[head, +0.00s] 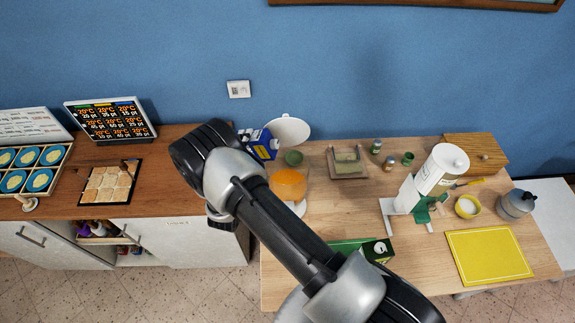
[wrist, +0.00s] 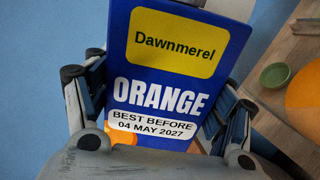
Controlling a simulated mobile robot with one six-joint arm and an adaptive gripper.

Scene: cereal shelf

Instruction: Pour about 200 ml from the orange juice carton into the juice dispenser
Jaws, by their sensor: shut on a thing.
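The blue orange juice carton (head: 262,146) is held above the left end of the wooden table, left of the juice dispenser. In the wrist view its front (wrist: 160,90) faces me, with a yellow "Dawnmerel" panel and the word ORANGE. My gripper (wrist: 158,112) is shut on the carton, one finger on each side. In the head view my arm hides most of the gripper. A round orange vessel (head: 288,184), which looks like the juice dispenser, stands on the table, partly behind my arm. It shows at the right edge of the wrist view (wrist: 305,90). I see no stream of juice.
A white disc (head: 288,130) and a green bowl (head: 293,157) are close to the carton and vessel. A white cylinder on a stand (head: 443,165), a yellow mat (head: 488,255) and a green carton (head: 378,250) are farther right. The blue wall is behind.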

